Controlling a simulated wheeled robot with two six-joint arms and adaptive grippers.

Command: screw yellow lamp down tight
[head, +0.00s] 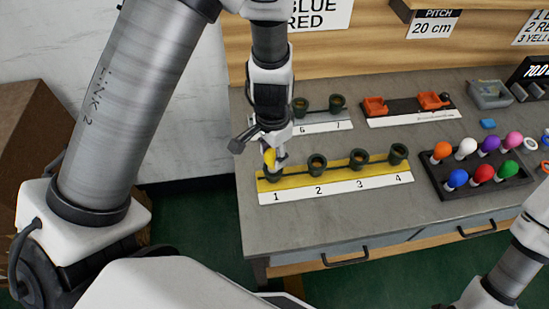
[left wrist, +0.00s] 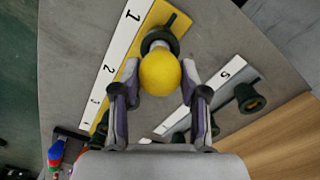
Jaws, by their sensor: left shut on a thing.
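The yellow lamp (head: 269,157) is at socket 1 (head: 273,174), at the left end of the yellow strip (head: 345,182). In the left wrist view the yellow lamp (left wrist: 160,73) lines up with the dark socket (left wrist: 158,42), and a bit of its pale base shows between bulb and socket. How deep it sits cannot be told. My left gripper (head: 276,161) points down over socket 1, shut on the lamp, one finger on each side of the bulb in the left wrist view (left wrist: 160,84). Sockets 2, 3 and 4 look empty. My right gripper is out of view.
A grey strip with sockets 6 and 7 (head: 318,127) stands just behind. A dark tray (head: 480,188) of coloured lamps stands to the right. Orange parts lie on a board (head: 410,116) at the back. Bare grey tabletop (head: 330,227) lies in front of the yellow strip.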

